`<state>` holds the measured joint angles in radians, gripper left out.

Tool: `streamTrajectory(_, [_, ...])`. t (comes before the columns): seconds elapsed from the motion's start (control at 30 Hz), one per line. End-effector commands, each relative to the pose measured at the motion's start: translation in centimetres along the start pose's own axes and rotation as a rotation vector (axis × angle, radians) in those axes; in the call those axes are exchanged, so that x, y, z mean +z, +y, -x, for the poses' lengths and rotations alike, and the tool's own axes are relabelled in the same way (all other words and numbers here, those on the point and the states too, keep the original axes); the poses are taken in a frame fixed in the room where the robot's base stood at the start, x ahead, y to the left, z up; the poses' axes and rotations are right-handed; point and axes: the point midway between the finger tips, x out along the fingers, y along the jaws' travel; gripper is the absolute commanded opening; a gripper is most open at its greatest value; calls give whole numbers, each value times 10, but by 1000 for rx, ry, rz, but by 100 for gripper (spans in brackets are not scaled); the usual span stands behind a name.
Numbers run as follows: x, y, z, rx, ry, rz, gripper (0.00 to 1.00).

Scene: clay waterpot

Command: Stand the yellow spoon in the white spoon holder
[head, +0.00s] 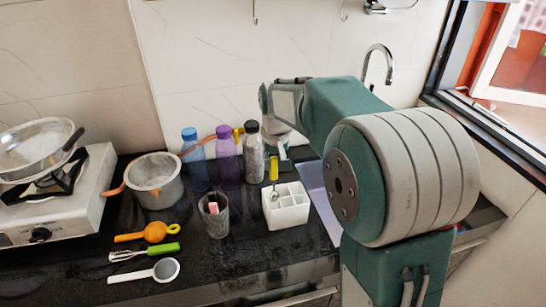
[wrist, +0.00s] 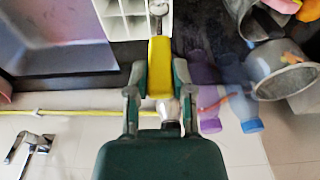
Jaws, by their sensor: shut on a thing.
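The yellow spoon has a yellow handle (head: 273,168) and a metal bowl end. My gripper (wrist: 159,80) is shut on the handle, with a finger on each side, as the wrist view shows. In the head view the spoon hangs bowl down, and the bowl overlaps the back left part of the white spoon holder (head: 287,218). The holder is a white box with several square compartments, upright on the dark counter. In the wrist view the bowl (wrist: 158,8) shows at the holder's (wrist: 125,30) right edge. I cannot tell whether it is inside a compartment.
Blue (head: 193,160), purple (head: 227,158) and dark-capped (head: 254,155) bottles stand behind the holder, close to my gripper. A dark cup (head: 213,222) stands left of it. A pot (head: 153,182), orange, green and white utensils lie further left. A sink (head: 320,200) is right.

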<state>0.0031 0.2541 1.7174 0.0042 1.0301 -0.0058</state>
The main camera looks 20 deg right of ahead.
Motion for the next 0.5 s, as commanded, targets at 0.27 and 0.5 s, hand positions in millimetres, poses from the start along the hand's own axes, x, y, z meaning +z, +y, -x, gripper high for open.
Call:
streamTrajectory(0.27, [2,-1,-17,1,-2,0,0])
streamTrajectory(0.5, [4,-1,-31,1,-2,0,0])
